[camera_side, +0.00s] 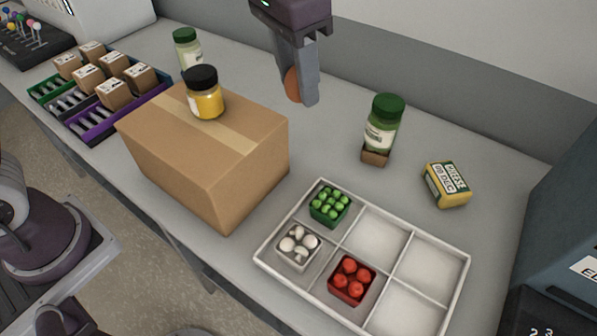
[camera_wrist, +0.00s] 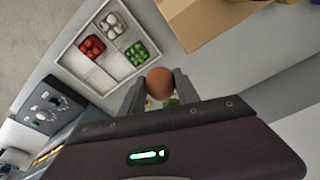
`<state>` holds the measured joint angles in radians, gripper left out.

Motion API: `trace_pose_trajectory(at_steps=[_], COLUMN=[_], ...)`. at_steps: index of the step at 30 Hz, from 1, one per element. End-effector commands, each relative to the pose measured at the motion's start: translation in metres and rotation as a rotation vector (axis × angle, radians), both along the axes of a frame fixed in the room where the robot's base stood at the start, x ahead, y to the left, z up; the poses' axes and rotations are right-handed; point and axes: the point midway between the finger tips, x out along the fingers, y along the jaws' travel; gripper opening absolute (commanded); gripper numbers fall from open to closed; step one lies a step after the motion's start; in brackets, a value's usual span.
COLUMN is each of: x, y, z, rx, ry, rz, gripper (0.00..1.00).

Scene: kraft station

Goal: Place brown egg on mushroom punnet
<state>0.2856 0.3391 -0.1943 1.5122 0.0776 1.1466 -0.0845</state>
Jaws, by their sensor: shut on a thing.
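My gripper (camera_side: 298,88) is shut on the brown egg (camera_side: 291,84) and holds it above the table, behind and to the right of the cardboard box. In the wrist view the egg (camera_wrist: 159,83) sits between the two fingers. The mushroom punnet (camera_side: 298,246), filled with white mushrooms, stands in the left part of the white divided tray (camera_side: 368,212). It also shows in the wrist view (camera_wrist: 112,26). My gripper is well apart from the punnet. In the side view a finger partly hides the egg.
A green punnet (camera_side: 329,203) and a red punnet (camera_side: 352,280) share the tray. The large cardboard box (camera_side: 200,160) bears a yellow jar (camera_side: 204,94). A green-lidded jar (camera_side: 382,124) and a yellow package (camera_side: 446,184) stand behind the tray. Several tray compartments are empty.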

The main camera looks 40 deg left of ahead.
Motion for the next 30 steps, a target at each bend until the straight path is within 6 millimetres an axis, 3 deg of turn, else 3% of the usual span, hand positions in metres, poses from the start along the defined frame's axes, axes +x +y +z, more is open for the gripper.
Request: trace_pose_trajectory(at_steps=[3,6,14,30], x=[-0.038,-0.062,-0.106,-0.107], y=[-0.032,-0.048,-0.072,-0.072], z=[-0.001,-0.002,-0.005,-0.1], rx=[0.0,0.0,-0.001,0.001], ry=[0.0,0.001,0.002,0.006], rz=[-0.141,-0.225,-0.377,-0.379], gripper=[0.15,0.15,0.15,0.15])
